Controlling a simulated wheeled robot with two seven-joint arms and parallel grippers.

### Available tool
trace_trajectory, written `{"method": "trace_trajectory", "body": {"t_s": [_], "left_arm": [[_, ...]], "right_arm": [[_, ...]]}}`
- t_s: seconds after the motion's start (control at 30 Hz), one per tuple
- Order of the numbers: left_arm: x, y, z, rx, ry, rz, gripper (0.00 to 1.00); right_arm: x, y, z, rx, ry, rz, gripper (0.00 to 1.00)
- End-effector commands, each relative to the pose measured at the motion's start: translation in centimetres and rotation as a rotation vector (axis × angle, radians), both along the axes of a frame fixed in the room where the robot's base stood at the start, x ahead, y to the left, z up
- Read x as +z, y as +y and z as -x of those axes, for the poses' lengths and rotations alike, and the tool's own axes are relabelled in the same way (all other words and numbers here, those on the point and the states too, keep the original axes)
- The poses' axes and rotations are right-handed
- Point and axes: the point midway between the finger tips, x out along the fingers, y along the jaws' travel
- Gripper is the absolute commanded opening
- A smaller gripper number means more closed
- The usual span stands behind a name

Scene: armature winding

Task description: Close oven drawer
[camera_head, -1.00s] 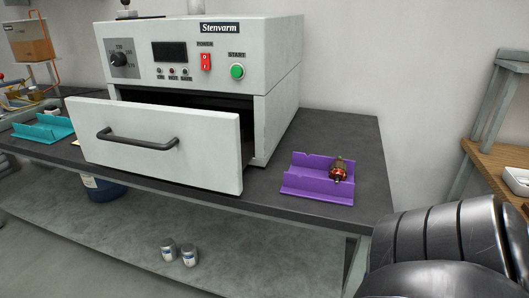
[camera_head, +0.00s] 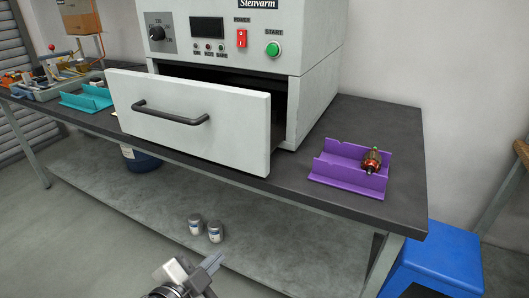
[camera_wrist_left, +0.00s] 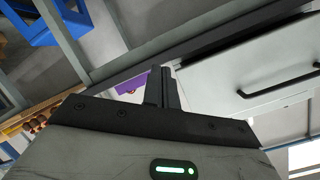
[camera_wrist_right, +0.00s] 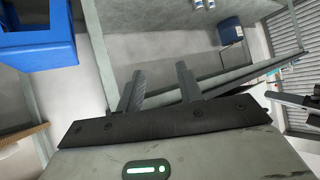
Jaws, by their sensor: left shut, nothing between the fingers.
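The white Stenvarm oven (camera_head: 335,55) stands on the dark workbench. Its drawer (camera_head: 190,115) is pulled out toward me, with a dark handle (camera_head: 170,116) across the front and a dark gap behind. My left gripper (camera_head: 214,262) is low at the bottom of the head view, below and in front of the drawer and apart from it. In the left wrist view its fingers (camera_wrist_left: 162,85) are together and empty, and the drawer front (camera_wrist_left: 260,75) shows to the right. In the right wrist view my right gripper (camera_wrist_right: 158,82) has its fingers spread, with nothing between them.
A purple holder (camera_head: 345,178) with a copper-wound armature (camera_head: 371,160) lies right of the drawer. A teal holder (camera_head: 86,98) is at left. Two small jars (camera_head: 205,231) stand on the lower shelf. A blue stool (camera_head: 437,262) stands at right. The floor in front is clear.

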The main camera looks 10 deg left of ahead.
Motion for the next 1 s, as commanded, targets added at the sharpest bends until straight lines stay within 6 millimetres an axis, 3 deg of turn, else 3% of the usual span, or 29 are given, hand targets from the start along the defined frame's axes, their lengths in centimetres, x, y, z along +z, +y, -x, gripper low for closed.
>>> {"method": "trace_trajectory", "body": {"t_s": [0.03, 0.13, 0.2, 0.33, 0.57, 1.0], "left_arm": [[2.7, 0.2, -2.0, -0.057, -0.123, -0.144, 0.0], [7.3, 0.6, -4.5, -0.128, -0.323, -0.402, 0.0], [9.9, 0.9, -5.6, -0.151, -0.429, -0.546, 0.0], [12.7, 1.3, -6.6, -0.165, -0.541, -0.706, 0.0], [13.6, 0.6, -9.0, -0.164, -0.569, -0.74, 0.0], [13.5, -2.5, -17.4, -0.165, -0.565, -0.736, 0.0]], "right_arm": [[-0.2, 0.1, -0.1, -0.001, -0.004, -0.004, 0.36], [0.0, 0.2, -0.3, -0.003, -0.014, -0.013, 0.36], [0.2, 0.2, -0.4, -0.004, -0.021, -0.019, 0.36], [0.3, 0.3, -0.4, -0.005, -0.022, -0.024, 0.36], [0.7, 0.2, -0.3, -0.005, -0.019, -0.019, 0.36], [0.4, -0.1, 0.0, -0.002, 0.0, 0.001, 0.36]]}}
